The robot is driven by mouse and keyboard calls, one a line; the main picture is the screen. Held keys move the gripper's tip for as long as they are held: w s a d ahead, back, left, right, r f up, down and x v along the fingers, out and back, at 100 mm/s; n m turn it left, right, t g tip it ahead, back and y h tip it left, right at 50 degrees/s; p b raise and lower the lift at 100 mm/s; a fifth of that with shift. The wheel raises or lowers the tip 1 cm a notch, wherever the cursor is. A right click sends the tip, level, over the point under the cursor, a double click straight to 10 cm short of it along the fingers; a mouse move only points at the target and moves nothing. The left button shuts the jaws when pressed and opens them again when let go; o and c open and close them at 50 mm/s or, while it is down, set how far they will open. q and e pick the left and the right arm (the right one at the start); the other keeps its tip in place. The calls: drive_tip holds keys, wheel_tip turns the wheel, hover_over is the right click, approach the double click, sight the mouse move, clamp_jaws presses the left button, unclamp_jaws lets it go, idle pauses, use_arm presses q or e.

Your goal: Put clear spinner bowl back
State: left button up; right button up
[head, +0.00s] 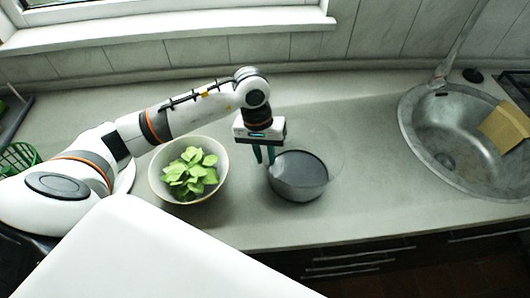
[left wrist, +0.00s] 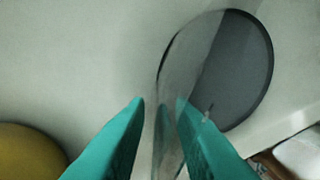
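My left gripper (head: 264,154) points down at the bowl's left rim. In the left wrist view its teal fingers (left wrist: 160,103) are apart, with the clear wall running between them. Whether either finger touches the wall cannot be told. My right gripper is not in view.
A white bowl of green leaves (head: 186,171) stands close left of my gripper. A green basket (head: 18,157) is at the far left. A steel sink (head: 440,150) with a tan cloth or sponge (head: 503,127) lies right. The counter between bowl and sink is clear.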

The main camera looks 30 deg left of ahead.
use_arm(q)
drive_tip(key=shift+r, duration=0.3)
wheel_tip(320, 180, up, 12)
drive_tip(key=a+b, duration=0.2)
drive_tip(key=shift+w+a+f, duration=0.2)
drive_tip(key=shift+w+f, duration=0.05)
drive_tip(key=shift+w, duration=0.05)
idle(0.3)
